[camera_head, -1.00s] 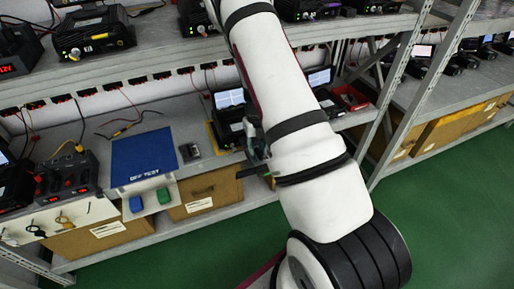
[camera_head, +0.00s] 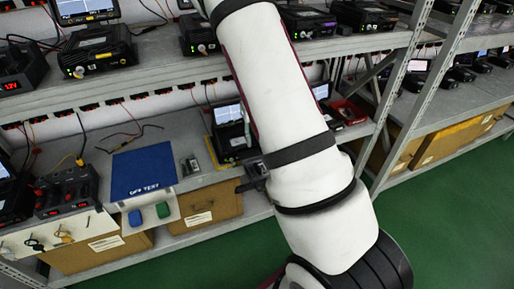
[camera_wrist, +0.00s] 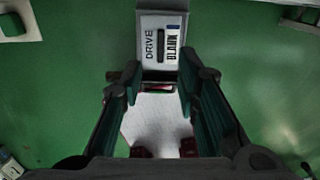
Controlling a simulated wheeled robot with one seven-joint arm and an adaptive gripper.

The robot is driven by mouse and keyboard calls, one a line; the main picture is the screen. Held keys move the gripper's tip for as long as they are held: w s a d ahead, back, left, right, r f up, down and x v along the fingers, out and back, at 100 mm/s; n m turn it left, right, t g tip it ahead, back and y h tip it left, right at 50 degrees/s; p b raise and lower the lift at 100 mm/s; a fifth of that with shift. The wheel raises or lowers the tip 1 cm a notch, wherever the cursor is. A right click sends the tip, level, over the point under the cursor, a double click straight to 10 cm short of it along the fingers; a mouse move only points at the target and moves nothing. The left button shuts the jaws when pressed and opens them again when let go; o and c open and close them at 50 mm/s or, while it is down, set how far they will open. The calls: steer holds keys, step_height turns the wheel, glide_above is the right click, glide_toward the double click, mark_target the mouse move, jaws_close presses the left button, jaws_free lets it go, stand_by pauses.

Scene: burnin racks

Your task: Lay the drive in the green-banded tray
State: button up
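A grey drive (camera_wrist: 148,62) with "DRIVE" and a barcode-like label shows in the wrist view. It sits at the tips of my gripper (camera_wrist: 161,70), whose two dark green-padded fingers appear shut on its sides. Green floor lies behind it. In the head view my arm hides most of the gripper; only a dark part of the wrist end shows left of the arm, in front of the lower shelf.
A blue mat (camera_head: 143,173) marked with white lettering lies on the lower shelf, with a small device (camera_head: 190,165) beside it. Green (camera_head: 163,210) and blue (camera_head: 135,217) pieces are at the shelf front. Cardboard boxes (camera_head: 204,209) stand below. A red bin (camera_head: 350,112) is right of my arm.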

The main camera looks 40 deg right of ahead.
steer(key=s+a+r+n+y, duration=0.1)
steer(key=s+a+r+n, duration=0.2)
steer(key=a+r+n, duration=0.3)
steer(key=s+a+r+n+t, duration=0.1)
steer(key=s+a+r+n, duration=0.35)
steer(key=r+n, duration=0.2)
steer(key=s+a+r+n+y, duration=0.1)
steer(key=s+a+r+n, duration=0.1)
steer(key=a+r+n, duration=0.4)
steer(key=s+a+r+n+t+h, duration=0.1)
steer(key=s+a+r+n, duration=0.1)
steer(key=s+n, duration=0.7)
steer(key=s+a+r+n+h, duration=0.1)
steer(key=s+a+r+n, duration=0.2)
steer(key=s+n, duration=0.7)
steer(key=shift+s+r+n+t, duration=0.3)
steer(key=shift+r+n+t, duration=0.1)
steer(key=shift+r+n, duration=0.3)
steer(key=shift+f, duration=0.1)
step_height(320, 180, up, 7)
steer(key=t+p, duration=0.1)
steer(key=p, duration=0.4)
steer(key=shift+w+f, duration=0.1)
